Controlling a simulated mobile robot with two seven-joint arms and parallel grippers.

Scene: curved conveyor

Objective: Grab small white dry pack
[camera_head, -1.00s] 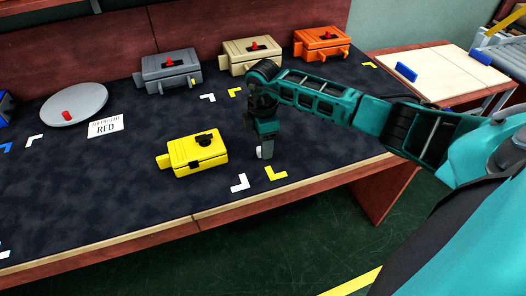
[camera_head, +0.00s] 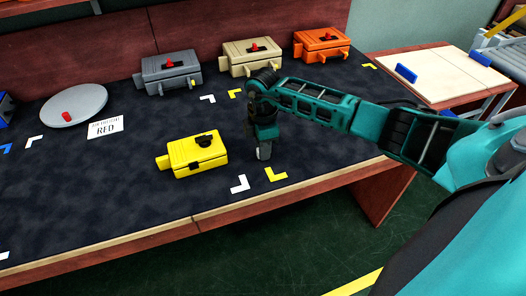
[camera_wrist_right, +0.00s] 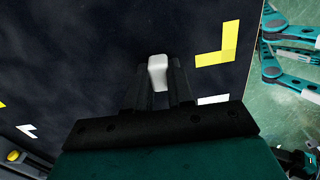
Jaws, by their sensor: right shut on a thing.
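My right gripper (camera_head: 263,152) points down over the dark table mat, to the right of the yellow box. In the right wrist view its two black fingers (camera_wrist_right: 159,80) are shut on a small white pack (camera_wrist_right: 158,68), whose rounded end shows between the fingertips. In the head view the pack is mostly hidden by the gripper. I cannot tell whether the pack touches the mat. My left gripper does not show.
A yellow box (camera_head: 197,155) stands left of the right gripper. Grey (camera_head: 171,72), beige (camera_head: 252,57) and orange (camera_head: 321,45) boxes stand along the back. A grey disc (camera_head: 74,105) and a label card (camera_head: 107,128) lie at left. White (camera_head: 240,184) and yellow (camera_head: 276,174) corner marks lie near the front edge.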

